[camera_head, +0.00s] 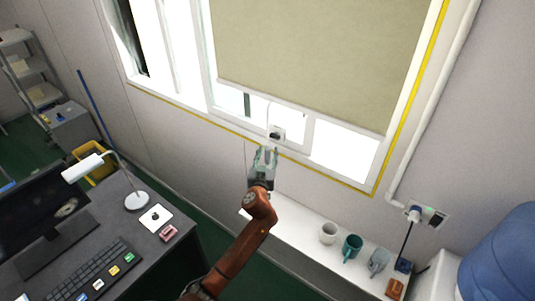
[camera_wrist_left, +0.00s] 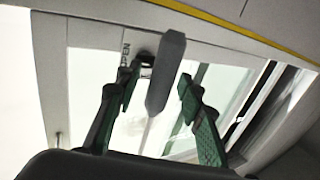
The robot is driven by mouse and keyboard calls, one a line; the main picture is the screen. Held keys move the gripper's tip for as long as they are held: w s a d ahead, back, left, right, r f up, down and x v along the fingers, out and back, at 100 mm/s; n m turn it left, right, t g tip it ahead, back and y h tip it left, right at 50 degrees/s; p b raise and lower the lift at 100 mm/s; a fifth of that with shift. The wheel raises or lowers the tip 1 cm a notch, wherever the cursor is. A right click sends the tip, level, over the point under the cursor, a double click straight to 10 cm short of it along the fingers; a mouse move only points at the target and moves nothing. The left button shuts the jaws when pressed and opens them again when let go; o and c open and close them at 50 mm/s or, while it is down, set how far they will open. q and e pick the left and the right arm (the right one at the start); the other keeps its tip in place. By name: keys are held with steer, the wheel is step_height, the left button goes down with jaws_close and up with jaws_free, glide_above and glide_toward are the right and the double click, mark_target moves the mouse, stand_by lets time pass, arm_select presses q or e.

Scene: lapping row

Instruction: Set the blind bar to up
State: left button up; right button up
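The beige roller blind (camera_head: 320,50) hangs over the right part of the window, partly lowered. Its pale bottom bar (camera_head: 305,109) slants down to the right, with bright window below it. In the left wrist view, the open green fingers (camera_wrist_left: 160,92) stand on either side of a grey lever-like piece (camera_wrist_left: 166,70). A gap shows on both sides; contact cannot be told. A label reading "OPEN" is beside it. My right gripper is not in view.
A white ledge (camera_head: 290,229) under the window holds a white mug (camera_head: 328,233), a teal mug (camera_head: 352,247) and a grey one (camera_head: 379,261). A desk with keyboard (camera_head: 95,270) and lamp (camera_head: 84,168) is at left. A blue water bottle (camera_head: 505,255) stands at right.

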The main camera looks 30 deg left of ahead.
arm_select(q)
steer(key=shift+c, duration=0.3)
jaws_close()
stand_by(0.3)
